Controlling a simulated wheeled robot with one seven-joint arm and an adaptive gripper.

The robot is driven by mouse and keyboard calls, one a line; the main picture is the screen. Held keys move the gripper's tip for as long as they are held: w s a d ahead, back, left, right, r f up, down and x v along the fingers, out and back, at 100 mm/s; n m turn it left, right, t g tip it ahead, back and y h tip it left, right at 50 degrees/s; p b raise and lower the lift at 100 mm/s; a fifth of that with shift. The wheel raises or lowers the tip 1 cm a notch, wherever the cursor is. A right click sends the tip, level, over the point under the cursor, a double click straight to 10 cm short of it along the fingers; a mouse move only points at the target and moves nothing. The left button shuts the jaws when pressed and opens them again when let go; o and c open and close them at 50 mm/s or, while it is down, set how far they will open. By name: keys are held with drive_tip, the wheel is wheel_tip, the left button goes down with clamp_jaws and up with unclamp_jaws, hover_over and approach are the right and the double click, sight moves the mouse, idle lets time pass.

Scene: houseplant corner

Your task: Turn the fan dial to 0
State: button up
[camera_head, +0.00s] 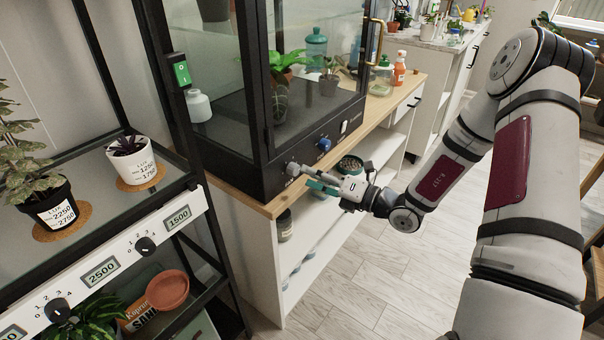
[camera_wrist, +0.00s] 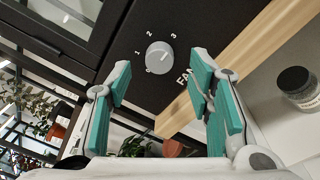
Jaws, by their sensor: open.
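The fan dial (camera_wrist: 159,56) is a round light grey knob on the cabinet's black lower front panel. In the wrist view the printed 1, 2 and 3 curve around it, a partly hidden 0 sits at its lower left, and "FAN" is printed beside it. I cannot tell for sure which number its mark points at. In the head view the dial (camera_head: 292,168) is at the panel's near end. My gripper (camera_head: 317,181) is just in front of it, open, with teal finger pads. In the wrist view the dial shows between the fingertips (camera_wrist: 160,80), which look apart from it.
A blue knob (camera_head: 324,144) and a white switch (camera_head: 344,127) are farther along the panel. The wooden counter edge (camera_head: 262,207) runs just below. A shelf rack with dials (camera_head: 146,245) and potted plants stands at left. The floor (camera_head: 365,255) at centre is clear.

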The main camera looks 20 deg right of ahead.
sight(298, 170)
drive_tip(key=shift+x, duration=1.8)
clamp_jaws()
